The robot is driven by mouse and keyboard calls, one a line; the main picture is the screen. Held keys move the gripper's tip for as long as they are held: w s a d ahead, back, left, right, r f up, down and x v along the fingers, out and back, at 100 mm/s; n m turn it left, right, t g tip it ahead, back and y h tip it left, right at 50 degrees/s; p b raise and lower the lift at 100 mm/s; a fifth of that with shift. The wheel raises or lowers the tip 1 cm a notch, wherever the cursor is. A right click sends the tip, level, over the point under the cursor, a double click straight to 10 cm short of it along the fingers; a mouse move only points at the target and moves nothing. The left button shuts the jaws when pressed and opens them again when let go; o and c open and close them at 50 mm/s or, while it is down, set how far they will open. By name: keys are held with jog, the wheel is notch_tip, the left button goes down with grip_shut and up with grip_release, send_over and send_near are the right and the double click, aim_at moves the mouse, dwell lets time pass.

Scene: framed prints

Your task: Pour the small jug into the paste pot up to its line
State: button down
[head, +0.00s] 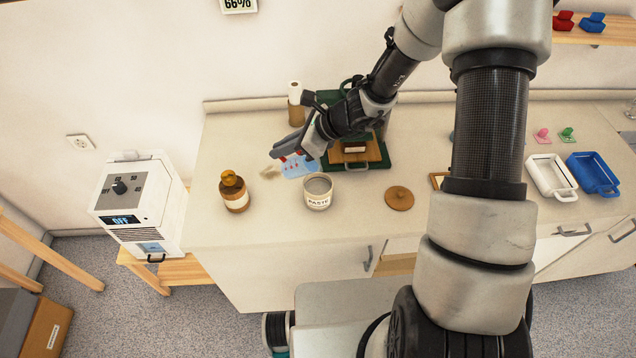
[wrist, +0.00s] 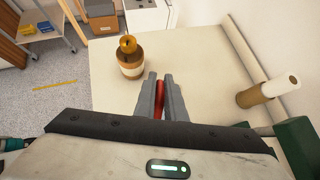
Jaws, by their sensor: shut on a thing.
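The paste pot (head: 318,203), a pale round pot lettered PASTE, stands open and upright on the counter in the head view. Its inside looks grey; I cannot make out a fill line. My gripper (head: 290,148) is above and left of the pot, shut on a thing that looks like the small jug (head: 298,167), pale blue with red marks. The jug shows just left of the pot's rim, and I cannot tell its exact tilt or any stream. In the wrist view, a red part (wrist: 160,102), perhaps its handle, lies between the fingers; its body is hidden.
A brown bottle (head: 235,194) stands left of the pot, and a round wooden lid (head: 399,198) lies to the right. Behind are a green-based wooden press (head: 355,154) and a paper roll (head: 295,104). White (head: 549,176) and blue trays (head: 593,174) are far right. The front left counter is clear.

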jog(key=shift+s+d+t+y+b, duration=0.2)
jog(key=shift+d+t+y+b, duration=0.35)
jog(key=shift+y+b, duration=0.9)
dwell(1.2)
jog(key=shift+s+d+f+t+y+b, duration=0.15)
jog(key=shift+d+y+b, duration=0.25)
jog(key=shift+b, duration=0.6)
jog(key=shift+s+d+f+t+y+b, duration=0.1)
jog(key=shift+d+y+b, duration=0.2)
jog(key=shift+b, duration=0.7)
dwell(1.1)
jog(key=shift+d+r+y, duration=0.15)
jog(key=shift+y, duration=0.1)
dwell(0.3)
